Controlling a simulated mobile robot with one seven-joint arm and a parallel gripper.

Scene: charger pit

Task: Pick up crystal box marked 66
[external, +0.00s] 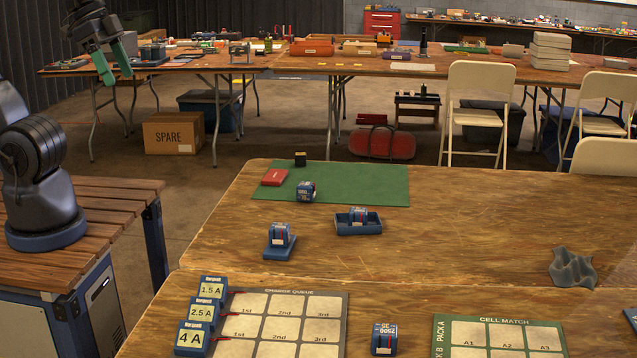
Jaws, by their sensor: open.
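My gripper (116,74) hangs at the upper left, open and empty, with teal fingers pointing down, high above the floor. It is well away from the front table. I cannot make out a marking 66 on anything. Small boxed items on the front table include a red flat box (274,177) and a small black box (300,160) on the green mat (365,184). Similar cells stand on a blue stand (280,254) and in a blue tray (358,229).
The wooden front table (470,215) has free room at its middle and right. Another blue cell (384,340) stands between the charge queue board (335,325) and the cell match board (505,340). Three chargers (200,312) line the left.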

